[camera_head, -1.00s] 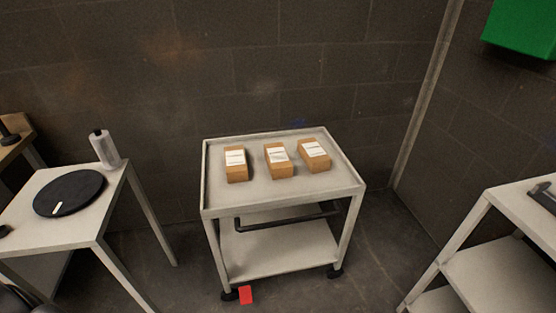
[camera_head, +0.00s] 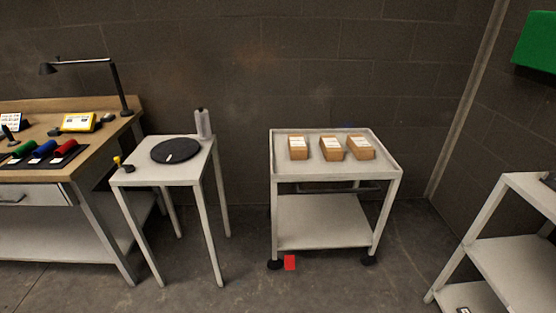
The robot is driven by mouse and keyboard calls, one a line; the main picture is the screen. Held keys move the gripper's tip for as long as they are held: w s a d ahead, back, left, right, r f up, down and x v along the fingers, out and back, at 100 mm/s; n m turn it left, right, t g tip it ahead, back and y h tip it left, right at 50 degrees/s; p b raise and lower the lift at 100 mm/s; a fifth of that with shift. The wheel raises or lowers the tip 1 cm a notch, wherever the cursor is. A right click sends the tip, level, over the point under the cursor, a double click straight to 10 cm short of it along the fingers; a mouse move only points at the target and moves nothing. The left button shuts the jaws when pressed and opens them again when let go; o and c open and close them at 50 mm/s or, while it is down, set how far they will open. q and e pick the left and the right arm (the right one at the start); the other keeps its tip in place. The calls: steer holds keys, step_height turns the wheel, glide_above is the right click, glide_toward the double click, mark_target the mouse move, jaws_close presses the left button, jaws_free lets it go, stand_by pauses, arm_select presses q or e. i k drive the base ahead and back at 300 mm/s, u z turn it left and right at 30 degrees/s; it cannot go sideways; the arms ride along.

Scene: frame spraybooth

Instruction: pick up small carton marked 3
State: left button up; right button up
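Three small brown cartons with white labels stand in a row on the top tray of a grey wheeled cart (camera_head: 290,170). They are the left carton (camera_head: 298,153), the middle carton (camera_head: 332,154) and the right carton (camera_head: 361,153). The labels are too small to read, so I cannot tell which carton is marked 3. Neither of my grippers shows in the head view.
Left of the cart, a small table (camera_head: 150,175) holds a black round disc (camera_head: 176,156) and a grey bottle (camera_head: 203,124). A wooden workbench (camera_head: 105,160) stands further left. A shelf (camera_head: 520,265) stands at right. A red block (camera_head: 290,263) lies by the cart's wheel.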

mark_target(332, 151)
steer(key=u, duration=0.45)
steer(key=k, duration=0.1)
steer(key=z, duration=1.4)
steer(key=i, duration=0.7)
steer(key=z, duration=0.65)
steer(key=i, duration=0.9)
steer(key=u, duration=0.2)
